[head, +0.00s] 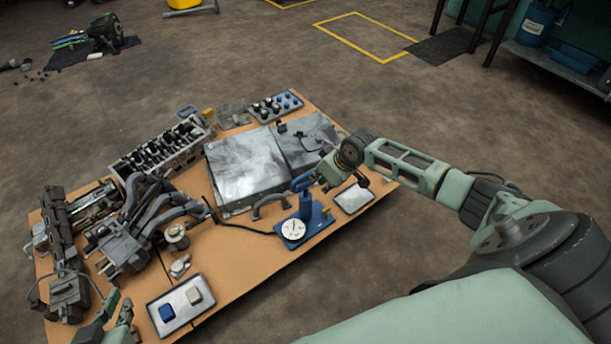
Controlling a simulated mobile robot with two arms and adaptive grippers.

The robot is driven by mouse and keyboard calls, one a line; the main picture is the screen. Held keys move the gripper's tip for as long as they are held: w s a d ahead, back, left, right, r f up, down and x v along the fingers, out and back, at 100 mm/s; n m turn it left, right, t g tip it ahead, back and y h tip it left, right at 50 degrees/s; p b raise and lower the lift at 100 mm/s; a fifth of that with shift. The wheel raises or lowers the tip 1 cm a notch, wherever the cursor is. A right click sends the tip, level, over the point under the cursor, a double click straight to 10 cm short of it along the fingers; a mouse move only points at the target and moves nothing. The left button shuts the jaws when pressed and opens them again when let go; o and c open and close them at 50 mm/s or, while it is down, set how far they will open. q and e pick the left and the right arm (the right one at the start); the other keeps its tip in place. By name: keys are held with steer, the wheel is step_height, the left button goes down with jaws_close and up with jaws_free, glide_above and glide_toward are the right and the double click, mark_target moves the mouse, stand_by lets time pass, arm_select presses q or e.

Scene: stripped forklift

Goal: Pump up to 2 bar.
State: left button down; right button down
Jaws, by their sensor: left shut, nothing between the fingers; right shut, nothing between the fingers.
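A blue hand pump (306,206) with a round white dial gauge (293,229) on its base stands near the front edge of the board. The gauge reading is too small to make out. The pump's blue handle (303,182) is at the top. A black hose (240,224) runs left from the pump. My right gripper (322,180) is shut and empty, just right of the handle; I cannot tell whether it touches it. My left gripper (118,308) is shut and empty at the lower left, beside a tray, partly cut off by the picture's edge.
Another tray (354,197) lies right of the pump. Grey metal plates (247,165), an engine head (160,147) and dark machine parts (125,235) crowd the board. Open floor surrounds it.

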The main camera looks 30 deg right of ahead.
steer(key=v, duration=0.8)
steer(key=shift+r, duration=0.3)
steer(key=shift+s, duration=0.1)
stand_by(1.5)
